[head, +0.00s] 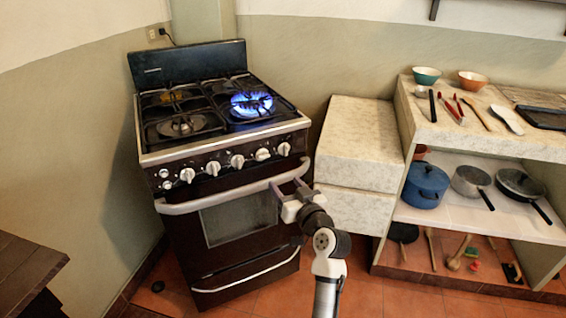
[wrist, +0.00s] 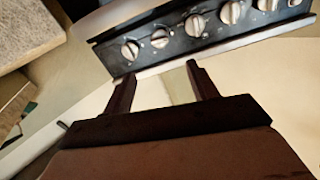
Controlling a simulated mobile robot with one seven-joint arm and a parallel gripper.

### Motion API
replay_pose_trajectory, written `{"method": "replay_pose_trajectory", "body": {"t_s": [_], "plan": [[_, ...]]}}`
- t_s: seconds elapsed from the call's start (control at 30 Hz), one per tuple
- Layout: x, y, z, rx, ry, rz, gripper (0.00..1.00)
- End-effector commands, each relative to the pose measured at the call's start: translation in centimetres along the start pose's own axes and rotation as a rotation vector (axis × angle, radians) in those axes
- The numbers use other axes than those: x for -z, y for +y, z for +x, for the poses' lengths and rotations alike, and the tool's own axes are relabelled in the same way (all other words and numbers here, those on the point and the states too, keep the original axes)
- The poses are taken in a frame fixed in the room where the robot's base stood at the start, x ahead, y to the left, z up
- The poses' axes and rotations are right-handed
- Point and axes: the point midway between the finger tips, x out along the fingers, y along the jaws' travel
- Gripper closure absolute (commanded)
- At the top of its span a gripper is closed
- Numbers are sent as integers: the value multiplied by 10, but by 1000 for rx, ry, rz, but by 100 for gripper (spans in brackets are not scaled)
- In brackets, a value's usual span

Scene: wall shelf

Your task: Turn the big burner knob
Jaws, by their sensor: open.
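The stove (head: 225,140) has a row of several white knobs on its dark front panel, such as the rightmost knob (head: 284,149) and the middle knob (head: 237,161). Nothing shows which one is the big burner knob. A blue flame (head: 252,104) burns on the right side of the cooktop. My gripper (head: 288,185) is open and empty, in front of the oven handle, below the right end of the knob row. In the wrist view, my gripper (wrist: 160,73) points at the panel, with two knobs (wrist: 130,50) (wrist: 160,38) just beyond its fingers, apart from them.
The oven handle (head: 180,207) runs across the front below the knobs, close to my gripper. A marble-topped block (head: 358,145) stands right of the stove. Further right, a shelf unit holds bowls, utensils, a blue pot (head: 426,184) and pans. A dark wooden surface (head: 28,268) is at lower left.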

Motion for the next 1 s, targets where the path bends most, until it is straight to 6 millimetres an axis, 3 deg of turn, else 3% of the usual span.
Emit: {"method": "replay_pose_trajectory", "body": {"t_s": [0.17,0.5,0.7,1.0], "plan": [[1,1,16,3,-4,2,42],[2,0,87,2,-4,0,42],[0,1,120,1,-4,2,42],[-1,1,137,0,-2,1,42]]}}
